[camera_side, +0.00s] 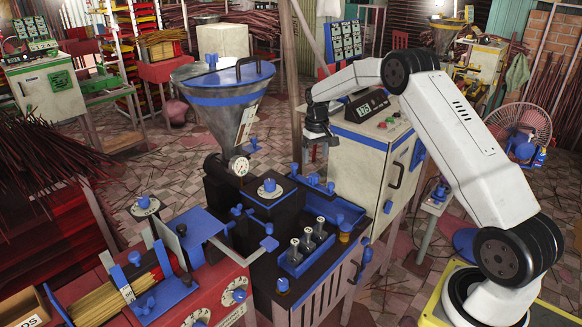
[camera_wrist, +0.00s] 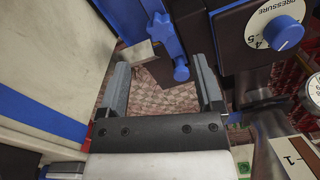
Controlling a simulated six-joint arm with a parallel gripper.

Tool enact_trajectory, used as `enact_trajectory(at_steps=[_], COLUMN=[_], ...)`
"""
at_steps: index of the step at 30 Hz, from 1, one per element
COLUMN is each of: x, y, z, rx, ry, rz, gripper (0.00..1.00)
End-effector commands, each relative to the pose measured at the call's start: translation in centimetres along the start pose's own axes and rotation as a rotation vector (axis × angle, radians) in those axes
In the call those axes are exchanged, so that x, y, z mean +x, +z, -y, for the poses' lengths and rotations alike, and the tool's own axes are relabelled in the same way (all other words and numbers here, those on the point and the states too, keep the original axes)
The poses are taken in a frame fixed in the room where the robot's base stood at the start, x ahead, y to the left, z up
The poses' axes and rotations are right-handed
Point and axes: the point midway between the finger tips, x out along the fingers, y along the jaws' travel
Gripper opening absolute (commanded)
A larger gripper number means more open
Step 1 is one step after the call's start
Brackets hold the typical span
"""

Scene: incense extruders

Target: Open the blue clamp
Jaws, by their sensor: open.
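My gripper (camera_side: 318,150) hangs open and empty beside the grey cabinet, above the back of the dark extruder block. In the wrist view my gripper (camera_wrist: 161,66) has its two grey fingers wide apart with the tiled floor between them. A blue bar with a star knob (camera_wrist: 158,27) and a round-ended blue pin (camera_wrist: 181,72) lies ahead of the fingers, nearer the right one. It looks like the blue clamp, but I cannot tell for sure. In the side view small blue fittings (camera_side: 313,180) sit below my gripper. No contact with them is visible.
The grey cabinet (camera_side: 355,160) stands close beside my gripper. A dark block with a pressure dial (camera_wrist: 284,33) is at the right in the wrist view. The steel hopper (camera_side: 222,105) and gauge (camera_side: 238,166) rise to the left. Several metal-topped pieces (camera_side: 307,240) stand in front.

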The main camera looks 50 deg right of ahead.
Motion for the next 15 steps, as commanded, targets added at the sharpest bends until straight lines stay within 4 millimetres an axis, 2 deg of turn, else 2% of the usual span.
enact_trajectory(at_steps=[8, 15], x=[0.5, 2.7], y=[0.0, 0.0], z=[0.0, 0.0], rx=[0.0, 0.0], ry=[0.0, 0.0], rz=[-0.001, 0.0], gripper=[0.85, 0.85])
